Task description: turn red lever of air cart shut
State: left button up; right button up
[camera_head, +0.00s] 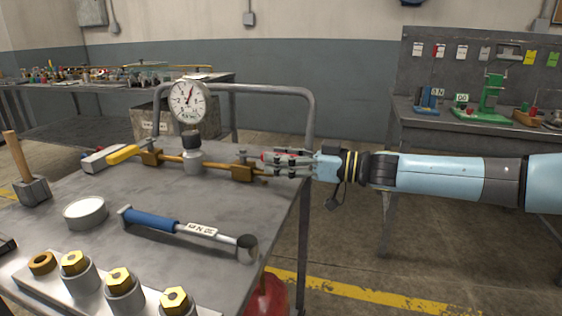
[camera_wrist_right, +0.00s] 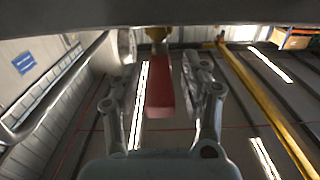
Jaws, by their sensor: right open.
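The air cart (camera_head: 150,205) has a grey top with a brass pipe and a white dial gauge (camera_head: 188,102). The red lever (camera_wrist_right: 160,98) shows in the right wrist view, hanging from a brass fitting at the top and reaching down between the open fingers of my right gripper (camera_head: 270,163). A gap shows on each side of it. In the head view the fingers are at the right brass valve (camera_head: 242,172) and mostly hide the lever. The left valve has a yellow lever (camera_head: 122,154). My left gripper is not in view.
The cart's tube handle (camera_head: 311,115) rises beside my right gripper. A blue-handled tool (camera_head: 152,219), a white round dish (camera_head: 85,211), a mallet (camera_head: 33,189) and several brass-topped fittings (camera_head: 119,282) are on the cart. A bench (camera_head: 470,124) stands back right.

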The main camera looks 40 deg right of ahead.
grip_shut()
dwell(0.3)
